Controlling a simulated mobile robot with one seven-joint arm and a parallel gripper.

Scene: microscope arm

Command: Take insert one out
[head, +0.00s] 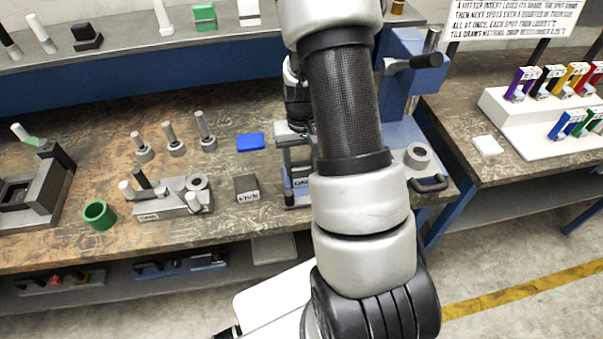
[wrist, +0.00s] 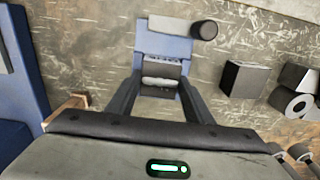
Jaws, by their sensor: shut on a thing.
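In the wrist view, my gripper (wrist: 160,88) has its two dark fingers closed around a small block with a pale, rounded band, which looks like the insert (wrist: 160,82). The insert is at the near end of a blue-grey fixture (wrist: 165,46). I cannot tell whether it is still seated there or clear of it. In the head view, my arm hides most of the gripper and the insert. The fixture (head: 297,190), with a small label, shows just left of my arm.
A dark labelled block (head: 247,188) and a blue pad (head: 250,141) lie left of the fixture. A grey multi-part fixture (head: 172,203) and green ring (head: 99,213) stand further left. A blue machine (head: 405,120) with a handle stands right. A white rack (head: 530,130) holds several coloured pieces.

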